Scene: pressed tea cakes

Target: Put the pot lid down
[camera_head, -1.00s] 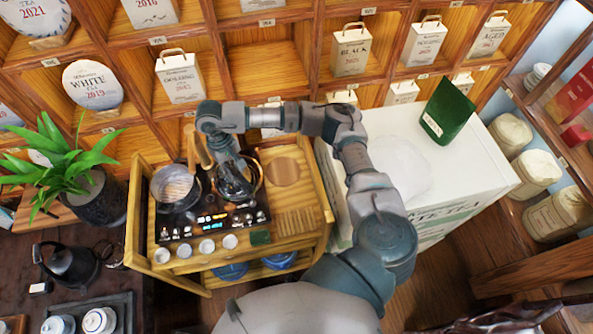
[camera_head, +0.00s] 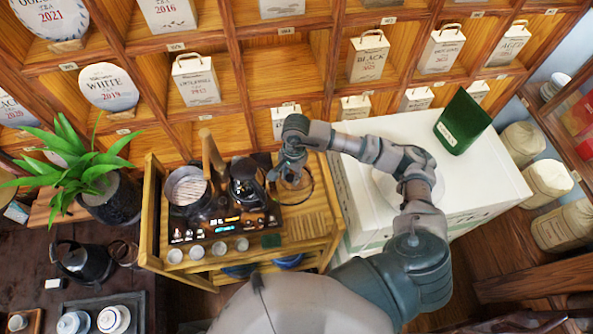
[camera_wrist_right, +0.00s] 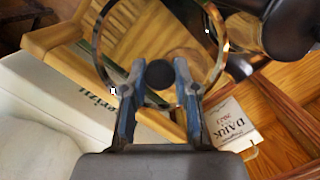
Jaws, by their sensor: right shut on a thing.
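The pot lid (camera_head: 311,190) is clear glass with a metal rim and a dark knob. My right gripper (camera_head: 290,178) is shut on its knob, over the right part of the wooden tea cart. In the right wrist view, the fingers (camera_wrist_right: 157,85) sit on both sides of the round black knob, with the lid rim (camera_wrist_right: 224,62) beyond. I cannot tell whether the lid touches the cart top. The dark pot (camera_head: 246,188) stands on the black stove, left of the lid. My left gripper is not in view.
A pan (camera_head: 187,187) sits on the stove's left. Small white cups (camera_head: 197,252) line the cart's front. A slatted wooden piece (camera_head: 312,226) lies at the cart's right. A white box (camera_head: 480,185) stands to the right, and shelves of tea packages rise behind.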

